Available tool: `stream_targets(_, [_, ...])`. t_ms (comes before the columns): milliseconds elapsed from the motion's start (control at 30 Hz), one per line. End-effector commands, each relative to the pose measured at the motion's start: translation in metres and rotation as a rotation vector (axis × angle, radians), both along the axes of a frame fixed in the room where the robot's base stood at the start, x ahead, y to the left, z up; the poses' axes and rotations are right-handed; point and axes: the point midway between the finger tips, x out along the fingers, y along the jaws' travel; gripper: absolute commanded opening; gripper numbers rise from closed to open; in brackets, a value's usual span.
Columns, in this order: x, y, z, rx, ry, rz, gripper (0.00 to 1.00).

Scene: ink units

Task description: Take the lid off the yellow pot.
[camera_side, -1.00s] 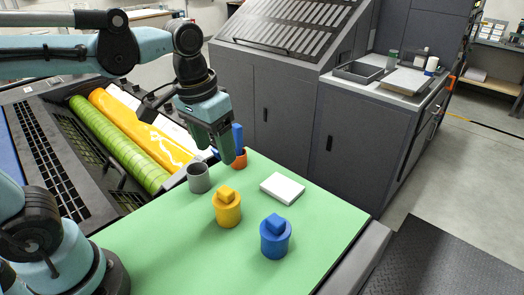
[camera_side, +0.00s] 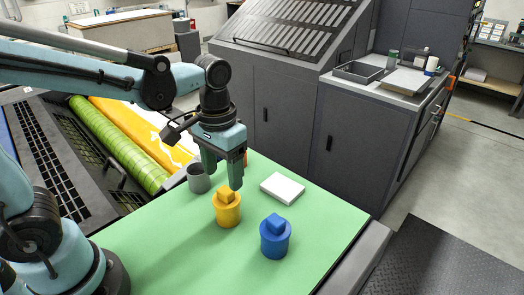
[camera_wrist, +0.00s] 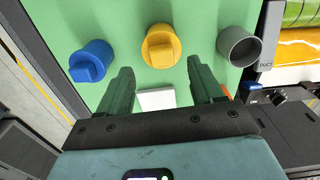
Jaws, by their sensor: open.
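The yellow pot (camera_side: 228,213) stands upright on the green table top. Its yellow lid with a block-shaped knob (camera_side: 226,195) is on it. My gripper (camera_side: 222,183) is open and empty, pointing down above and just behind the pot in the side view; one finger comes close to the knob in the picture. In the wrist view the pot (camera_wrist: 161,48) is ahead of my open fingers (camera_wrist: 160,75), not between them. I cannot tell the exact height gap.
A blue lidded pot (camera_side: 275,240) stands to the right. An open grey cup (camera_side: 198,178) is left of my gripper. A white block (camera_side: 282,188) lies behind. An orange thing (camera_wrist: 224,91) is partly hidden by a finger. The front of the green table top (camera_side: 190,255) is clear.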

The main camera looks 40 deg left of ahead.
Motion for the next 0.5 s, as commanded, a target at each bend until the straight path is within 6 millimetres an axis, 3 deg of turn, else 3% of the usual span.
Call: stream_targets(500, [0.003,0.002,-0.048,-0.002,-0.001,0.0,0.66])
